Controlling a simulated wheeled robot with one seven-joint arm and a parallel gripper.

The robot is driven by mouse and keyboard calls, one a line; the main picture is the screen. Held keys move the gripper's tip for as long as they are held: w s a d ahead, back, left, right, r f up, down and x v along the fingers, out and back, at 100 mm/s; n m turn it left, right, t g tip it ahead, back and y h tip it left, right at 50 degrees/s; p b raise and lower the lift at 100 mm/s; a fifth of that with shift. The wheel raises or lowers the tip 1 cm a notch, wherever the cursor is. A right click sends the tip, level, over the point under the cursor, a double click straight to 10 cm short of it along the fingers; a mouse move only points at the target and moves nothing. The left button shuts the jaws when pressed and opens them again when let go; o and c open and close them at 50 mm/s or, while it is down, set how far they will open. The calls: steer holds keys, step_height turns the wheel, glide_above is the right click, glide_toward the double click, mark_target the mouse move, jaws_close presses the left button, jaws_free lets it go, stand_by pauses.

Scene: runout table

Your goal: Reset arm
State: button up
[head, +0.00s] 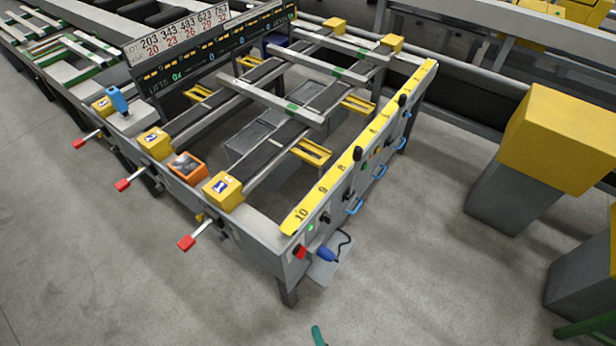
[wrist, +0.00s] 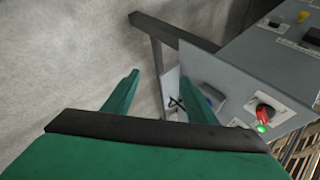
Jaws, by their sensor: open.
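My gripper (wrist: 160,78) is open and empty, with its two green fingers apart in the wrist view. Only a green fingertip of it shows at the bottom edge of the head view. It is out in front of the near corner of the runout table (head: 262,228), over grey floor, and I see it touching nothing. In the wrist view the table's grey end panel (wrist: 225,70) is to the right of the fingers. A red knob (wrist: 264,111) is on that panel, and it also shows in the head view (head: 299,251).
A blue handheld piece (head: 326,254) with a black cable is low at the table's near end. Red-tipped levers (head: 186,243) stick out on the left side. Yellow-topped grey posts (head: 555,140) stand at the right. The floor in front is clear.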

steer(key=s+a+r+n+t, duration=0.1)
steer(key=r+n, duration=0.3)
steer(key=r, duration=0.5)
steer(key=s+a+r+n+t+h, duration=0.1)
steer(key=s+a+r+n+t, duration=0.1)
steer(key=r, duration=0.8)
steer(key=s+a+r+n+t+h, duration=0.1)
steer(key=s+r+n+t, duration=0.2)
steer(key=r+n, duration=0.3)
step_height(320, 180, up, 4)
steer(key=shift+s+a+r+t, duration=0.2)
steer(key=shift+s+t, duration=0.2)
steer(key=shift+s, duration=0.4)
